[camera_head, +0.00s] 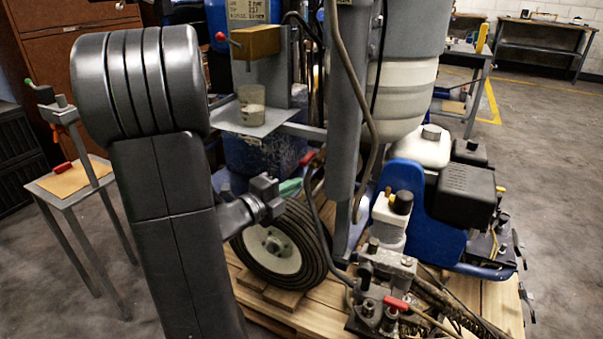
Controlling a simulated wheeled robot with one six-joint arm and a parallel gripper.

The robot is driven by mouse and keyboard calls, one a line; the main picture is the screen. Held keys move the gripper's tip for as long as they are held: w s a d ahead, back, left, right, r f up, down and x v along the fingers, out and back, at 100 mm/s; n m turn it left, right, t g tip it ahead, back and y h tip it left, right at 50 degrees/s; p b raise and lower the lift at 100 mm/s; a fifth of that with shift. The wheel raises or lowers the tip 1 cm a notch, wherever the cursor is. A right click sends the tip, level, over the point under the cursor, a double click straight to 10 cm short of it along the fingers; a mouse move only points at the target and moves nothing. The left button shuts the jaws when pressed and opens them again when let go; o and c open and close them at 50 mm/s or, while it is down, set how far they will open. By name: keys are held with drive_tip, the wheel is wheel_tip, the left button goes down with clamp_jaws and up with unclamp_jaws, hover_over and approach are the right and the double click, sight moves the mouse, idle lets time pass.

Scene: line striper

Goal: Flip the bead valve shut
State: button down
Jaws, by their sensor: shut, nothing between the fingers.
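A brass-coloured block (255,42), which looks like the bead valve, sits at the upper middle of the head view. A thin lever with a red knob (220,37) sticks out from its left side. A clear cup with pale contents (251,104) stands below it on a grey shelf (250,126). I cannot tell whether the valve is open. My gripper (277,197) is shut and empty, below the shelf and in front of the wheel's upper edge. It is apart from the block and lever.
A black-tyred wheel (285,245) stands on a wooden pallet (490,302). A red-handled pump fitting (396,303) and a blue-framed engine (425,215) are at right. A small table (75,200) stands at left. Hoses and a grey post (346,120) rise right of my gripper.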

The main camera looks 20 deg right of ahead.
sight(310, 156)
drive_tip(key=w+d+b, duration=0.2)
drive_tip(key=w+d, duration=0.4)
drive_tip(key=shift+w+d, duration=0.25)
drive_tip(key=shift+w, duration=0.05)
idle(0.5)
